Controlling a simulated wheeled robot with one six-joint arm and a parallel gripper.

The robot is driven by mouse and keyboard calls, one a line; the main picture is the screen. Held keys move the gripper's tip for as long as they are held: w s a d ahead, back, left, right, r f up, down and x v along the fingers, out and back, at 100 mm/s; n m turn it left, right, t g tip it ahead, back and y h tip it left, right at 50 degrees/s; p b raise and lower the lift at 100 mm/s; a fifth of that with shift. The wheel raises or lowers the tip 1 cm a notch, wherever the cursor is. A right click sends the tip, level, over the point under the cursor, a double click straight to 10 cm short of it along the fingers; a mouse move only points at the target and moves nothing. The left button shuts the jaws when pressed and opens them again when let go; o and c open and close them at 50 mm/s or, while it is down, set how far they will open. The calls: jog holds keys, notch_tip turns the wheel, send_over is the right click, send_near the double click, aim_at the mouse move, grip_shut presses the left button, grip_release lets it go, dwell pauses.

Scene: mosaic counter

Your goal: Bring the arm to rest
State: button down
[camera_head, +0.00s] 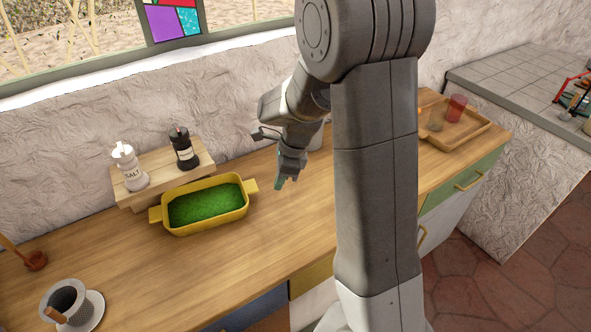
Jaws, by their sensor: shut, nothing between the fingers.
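My gripper (281,182) hangs above the wooden counter (270,235), to the right of the yellow dish. It points down, and its fingers are together with nothing between them. My arm rises from the front of the counter and bends over toward the wall, and it hides part of the counter behind it.
A yellow dish (249,187) with green contents stands left of my gripper. Behind it, a wooden riser (152,165) bears a salt shaker (127,167) and a dark shaker (184,148). A cup (66,300) is front left. A wooden tray (466,138) with cups is right.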

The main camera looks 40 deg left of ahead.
dwell(0.4)
jog(key=p+x, duration=0.1)
jog(key=x, duration=0.8)
jog(key=shift+f, duration=0.35)
jog(key=shift+s+a, duration=0.8)
jog(key=shift+a, duration=0.15)
jog(key=shift+s+a+f+p, duration=0.1)
jog(key=shift+s+a+p, duration=0.2)
jog(key=shift+s+a, duration=0.3)
jog(key=shift+w, duration=0.15)
